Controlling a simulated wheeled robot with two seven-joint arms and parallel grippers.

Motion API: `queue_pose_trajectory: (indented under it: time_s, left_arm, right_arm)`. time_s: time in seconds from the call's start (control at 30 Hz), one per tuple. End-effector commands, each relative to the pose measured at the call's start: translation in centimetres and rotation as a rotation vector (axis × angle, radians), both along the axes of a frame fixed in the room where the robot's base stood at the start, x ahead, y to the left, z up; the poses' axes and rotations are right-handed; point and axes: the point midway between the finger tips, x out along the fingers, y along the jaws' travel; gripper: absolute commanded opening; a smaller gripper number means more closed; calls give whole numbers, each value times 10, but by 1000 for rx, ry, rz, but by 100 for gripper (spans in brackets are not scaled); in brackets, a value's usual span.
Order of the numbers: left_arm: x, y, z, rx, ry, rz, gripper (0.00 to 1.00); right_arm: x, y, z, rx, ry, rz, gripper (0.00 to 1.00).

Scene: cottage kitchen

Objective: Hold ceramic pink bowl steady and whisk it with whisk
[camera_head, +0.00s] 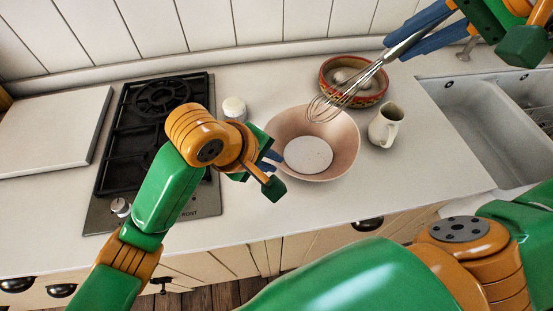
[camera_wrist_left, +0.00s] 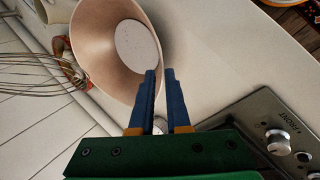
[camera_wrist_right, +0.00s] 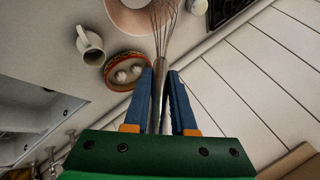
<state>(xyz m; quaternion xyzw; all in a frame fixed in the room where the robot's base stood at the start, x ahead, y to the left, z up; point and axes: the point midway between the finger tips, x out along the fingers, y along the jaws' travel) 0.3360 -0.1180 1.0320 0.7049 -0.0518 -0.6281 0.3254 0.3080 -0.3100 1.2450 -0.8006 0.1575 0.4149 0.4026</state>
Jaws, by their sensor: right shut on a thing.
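The pink ceramic bowl (camera_head: 340,150) stands on the counter with a pale round disc (camera_head: 308,155) visible inside at its bottom. My left gripper (camera_head: 272,158) is at the bowl's left rim. In the left wrist view its blue fingers (camera_wrist_left: 161,75) are apart, one over the bowl and one outside it, with the rim seemingly between them; contact is unclear. My right gripper (camera_wrist_right: 160,75) is shut on the handle of the metal whisk (camera_head: 345,92). The whisk slants down to the left, its wire end above the bowl's far rim.
A patterned red bowl (camera_head: 328,84) with pale round things stands behind the pink bowl. A cream jug (camera_head: 385,124) is to its right, near the sink (camera_head: 470,120). A white jar (camera_head: 234,108) and the black stove (camera_head: 125,140) are to the left. The counter in front is clear.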

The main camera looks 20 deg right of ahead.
Motion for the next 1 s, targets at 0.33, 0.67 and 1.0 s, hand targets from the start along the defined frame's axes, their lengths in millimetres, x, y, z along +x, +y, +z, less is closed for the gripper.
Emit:
queue_pose_trajectory:
  time_s: [0.33, 0.67, 1.0]
  left_arm:
    - [18, -38, -70, 2, 1, 4, 14]
    - [22, -47, -85, -2, -3, 3, 14]
    - [23, -47, -85, -1, -2, 4, 0]
  right_arm:
    - [0, 0, 0, 0, 0, 0, 0]
    - [0, 0, 0, 0, 0, 0, 0]
    - [0, 0, 0, 0, 0, 0, 0]
